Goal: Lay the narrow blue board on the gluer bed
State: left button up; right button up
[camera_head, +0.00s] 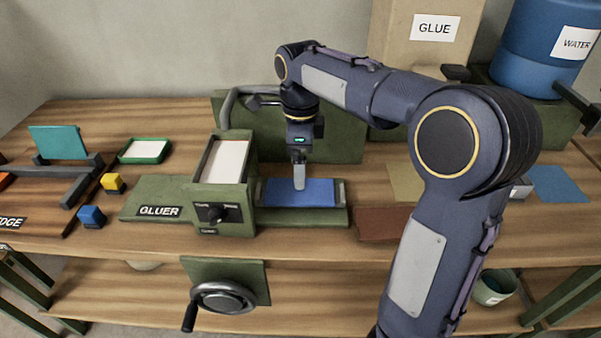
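A blue board (318,192) lies flat on the green gluer bed (300,217), to the right of the gluer's upright housing (222,190). My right gripper (299,184) points straight down over the middle of this board. Its fingers overlap in this view, so I cannot tell whether they are apart or closed, or whether they touch the board. Another blue sheet or board (560,184) lies on the bench at the far right. My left gripper is not in view.
My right arm crosses the right half of the view and hides part of the bench. A tan sheet (405,181) and a brown one (383,224) lie right of the gluer. Blue and yellow blocks, a green tray (145,151) and a teal board (58,142) are at left.

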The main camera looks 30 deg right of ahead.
notch_tip(320, 180, up, 5)
jog(key=s+a+f+n+t+y, duration=0.1)
jog(key=s+f+n+t+y, duration=0.2)
jog(key=s+n, duration=0.75)
jog(key=s+a+f+n+t, duration=0.1)
jog(key=s+a+f+n, duration=0.2)
jog(key=s+n, duration=0.2)
jog(key=s+a+f+n+t, duration=0.1)
jog(key=s+a+f+n, duration=0.2)
jog(key=s+n, duration=0.3)
jog(key=shift+s+a+f+n+t+y, duration=0.15)
jog(key=shift+s+f+n+t+y, duration=0.2)
jog(key=shift+f+n, duration=0.3)
notch_tip(320, 180, up, 2)
jog(key=shift+p, duration=1.2)
jog(key=shift+c, duration=0.5)
